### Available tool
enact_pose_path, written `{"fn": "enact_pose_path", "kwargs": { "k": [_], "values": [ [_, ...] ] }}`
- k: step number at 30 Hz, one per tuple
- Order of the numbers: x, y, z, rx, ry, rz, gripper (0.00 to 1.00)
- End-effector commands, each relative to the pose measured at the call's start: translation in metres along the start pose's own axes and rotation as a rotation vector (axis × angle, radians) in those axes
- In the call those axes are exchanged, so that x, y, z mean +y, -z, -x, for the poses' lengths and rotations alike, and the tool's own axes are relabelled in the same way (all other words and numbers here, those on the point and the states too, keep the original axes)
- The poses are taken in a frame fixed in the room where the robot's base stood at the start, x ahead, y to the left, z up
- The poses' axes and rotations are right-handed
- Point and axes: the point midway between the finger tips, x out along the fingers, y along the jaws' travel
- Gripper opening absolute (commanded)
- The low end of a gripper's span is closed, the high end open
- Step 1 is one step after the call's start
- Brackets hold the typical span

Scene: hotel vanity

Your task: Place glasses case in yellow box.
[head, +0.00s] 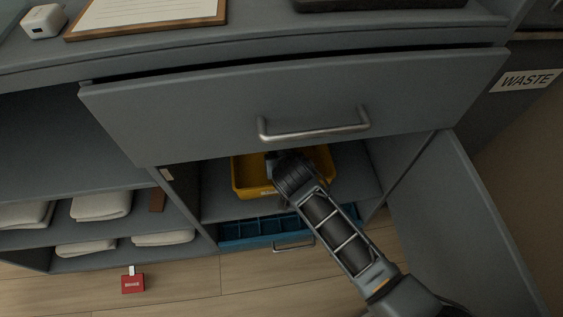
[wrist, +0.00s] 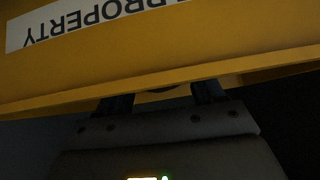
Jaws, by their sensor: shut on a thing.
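The yellow box (head: 243,184) stands on the shelf of the open cupboard below the drawer. My gripper (head: 274,158) reaches down over the box and hides its middle. In the wrist view the box's labelled wall (wrist: 220,45) fills the upper part, its lettering upside down. The fingers of my gripper (wrist: 160,98) pass behind the rim of that wall, so their tips are hidden. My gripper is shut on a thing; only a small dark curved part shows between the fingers. It is probably the glasses case, which shows nowhere else.
A drawer (head: 200,108) with a metal handle juts out just above the box. A blue divided tray (head: 233,233) sits below the shelf. The cupboard door (head: 470,220) stands open at right. Folded towels (head: 100,204) fill the left shelves; a red tag (head: 133,283) lies on the floor.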

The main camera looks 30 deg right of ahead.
Motion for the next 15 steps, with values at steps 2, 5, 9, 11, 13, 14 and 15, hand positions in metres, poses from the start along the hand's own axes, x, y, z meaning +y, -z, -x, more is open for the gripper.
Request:
{"fn": "enact_pose_path", "kwargs": {
  "k": [2,5,9,11,13,14,15],
  "values": [
    [-0.0011,-0.0146,-0.0086,0.0,0.001,0.002,0.24],
    [-0.002,-0.0183,-0.0093,0.001,0.001,0.001,0.24],
    [-0.0022,-0.0167,-0.0078,0.001,0.0,0.001,0.24],
    [-0.0021,-0.0167,-0.0078,0.001,0.0,0.001,0.24],
    [-0.002,-0.0173,-0.0083,0.001,0.0,0.001,0.24],
    [-0.002,-0.018,-0.0091,0.001,0.0,0.001,0.24],
    [-0.0019,-0.0191,-0.0101,0.001,0.0,0.001,0.24]
  ]
}}
